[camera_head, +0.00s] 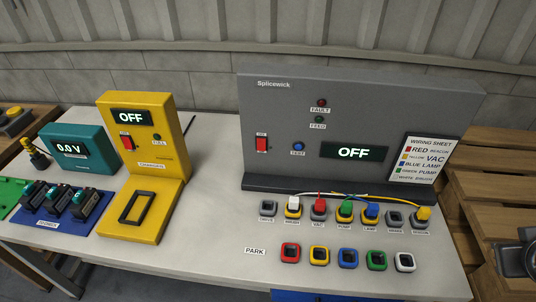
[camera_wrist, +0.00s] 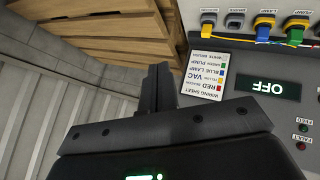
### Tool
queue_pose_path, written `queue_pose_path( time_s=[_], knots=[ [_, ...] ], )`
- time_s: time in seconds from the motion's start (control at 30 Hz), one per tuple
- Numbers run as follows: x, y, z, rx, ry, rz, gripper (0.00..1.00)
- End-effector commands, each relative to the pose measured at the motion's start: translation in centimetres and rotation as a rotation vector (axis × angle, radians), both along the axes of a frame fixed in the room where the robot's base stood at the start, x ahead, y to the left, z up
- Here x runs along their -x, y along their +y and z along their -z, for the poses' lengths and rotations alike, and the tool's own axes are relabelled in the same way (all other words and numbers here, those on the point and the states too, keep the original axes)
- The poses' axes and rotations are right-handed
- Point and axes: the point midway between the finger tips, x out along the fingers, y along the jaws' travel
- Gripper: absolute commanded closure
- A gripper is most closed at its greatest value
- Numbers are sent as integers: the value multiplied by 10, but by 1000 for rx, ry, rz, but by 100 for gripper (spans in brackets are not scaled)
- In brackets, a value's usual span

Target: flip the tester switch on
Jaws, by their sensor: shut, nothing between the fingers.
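The grey Splicewick panel (camera_head: 300,170) stands on the table, with a red rocker switch (camera_head: 262,144) at its left. Its display (camera_head: 353,152) reads OFF, and it also reads OFF, upside down, in the wrist view (camera_wrist: 264,86). A yellow unit (camera_head: 172,150) to the left has its own red switch (camera_head: 127,143) and a display (camera_head: 131,117) reading OFF. I cannot read which unit is named tester. My gripper (camera_wrist: 160,72) is shut and empty in the wrist view, beside the wiring sheet end of the panel. Neither red switch shows in the wrist view.
A wiring sheet (camera_head: 428,158) leans at the panel's right. Several coloured plugs and wires sit in the socket row before it, including a red plug (camera_head: 318,206). A teal meter (camera_head: 78,150) reads 0.0 V. Wooden pallets (camera_head: 490,190) stand to the right.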

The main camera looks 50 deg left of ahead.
Motion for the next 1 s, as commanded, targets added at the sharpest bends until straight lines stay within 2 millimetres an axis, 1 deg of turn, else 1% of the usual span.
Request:
queue_pose_path(
  time_s=[0.03,0.07,0.1,0.17,0.23,0.37,0.4,0.47,0.5,0.63,0.7,0.77,0.8,0.87,0.9,0.97,1.0],
  knots=[
    [-11,16,5,30,-21,-74,100],
    [-17,26,7,49,-39,-119,100],
    [-24,39,10,73,-63,-181,100],
    [-35,60,15,106,-100,-271,100],
    [-44,86,21,141,-147,-379,100],
    [-56,137,34,193,-236,-579,100],
    [-57,154,38,205,-265,-641,100],
    [-58,179,46,221,-310,-731,100],
    [-57,195,50,229,-342,-790,100],
    [-49,250,67,244,-448,-980,100],
    [-40,278,76,242,-511,-1078,100],
    [-31,302,84,236,-566,-1160,100],
    [-23,318,89,231,-603,-1211,100],
    [-11,341,97,216,-661,-1286,100],
    [-1,355,102,204,-702,-1334,100],
    [14,376,109,184,-763,-1402,100],
    [25,389,114,166,-804,-1444,100]
  ],
)
